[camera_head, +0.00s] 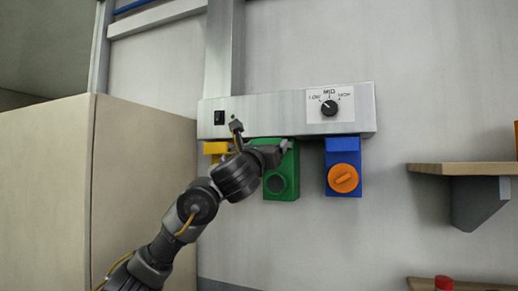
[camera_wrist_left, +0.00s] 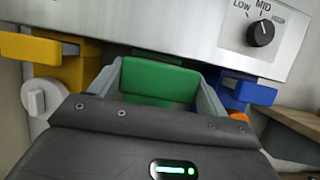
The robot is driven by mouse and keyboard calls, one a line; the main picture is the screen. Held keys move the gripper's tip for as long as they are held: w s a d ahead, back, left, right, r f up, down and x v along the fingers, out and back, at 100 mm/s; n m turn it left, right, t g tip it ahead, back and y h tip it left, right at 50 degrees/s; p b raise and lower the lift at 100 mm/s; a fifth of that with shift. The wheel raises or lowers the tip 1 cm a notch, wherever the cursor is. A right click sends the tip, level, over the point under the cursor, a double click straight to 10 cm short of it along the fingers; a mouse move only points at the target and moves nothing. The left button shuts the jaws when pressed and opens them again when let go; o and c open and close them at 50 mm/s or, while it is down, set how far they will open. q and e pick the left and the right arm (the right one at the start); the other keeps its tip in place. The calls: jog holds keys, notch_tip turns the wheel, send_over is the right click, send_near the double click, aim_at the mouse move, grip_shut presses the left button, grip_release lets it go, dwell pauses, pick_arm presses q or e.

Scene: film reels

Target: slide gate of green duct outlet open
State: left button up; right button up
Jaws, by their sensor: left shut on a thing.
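The green duct outlet (camera_head: 288,188) hangs under the metal duct box, between the yellow and blue ones, with a dark round port low on its front. My left gripper (camera_head: 284,146) is at its top, just below the box, and covers the gate there in the head view. In the left wrist view the green gate tab (camera_wrist_left: 158,80) lies between the two grey fingers of my left gripper (camera_wrist_left: 160,88), which is shut on it. How far the gate is out cannot be told. My right gripper is not in view.
The metal duct box (camera_head: 270,116) carries a LOW/MID/HIGH dial (camera_head: 329,108). The yellow outlet (camera_head: 215,148) is to the left, partly behind my arm. The blue outlet (camera_head: 343,160) has an orange cap (camera_head: 343,178). A wooden cabinet (camera_head: 140,190) stands left, and a shelf (camera_head: 465,169) is at right.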

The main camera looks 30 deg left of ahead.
pick_arm(q)
jog(key=o, duration=1.2)
jog(key=shift+o, duration=1)
jog(key=shift+s, duration=0.1)
jog(key=shift+s+f, duration=0.1)
jog(key=shift+s, duration=0.05)
jog(key=p+v, duration=0.9)
jog(key=v, duration=0.1)
jog(key=shift+s, duration=0.3)
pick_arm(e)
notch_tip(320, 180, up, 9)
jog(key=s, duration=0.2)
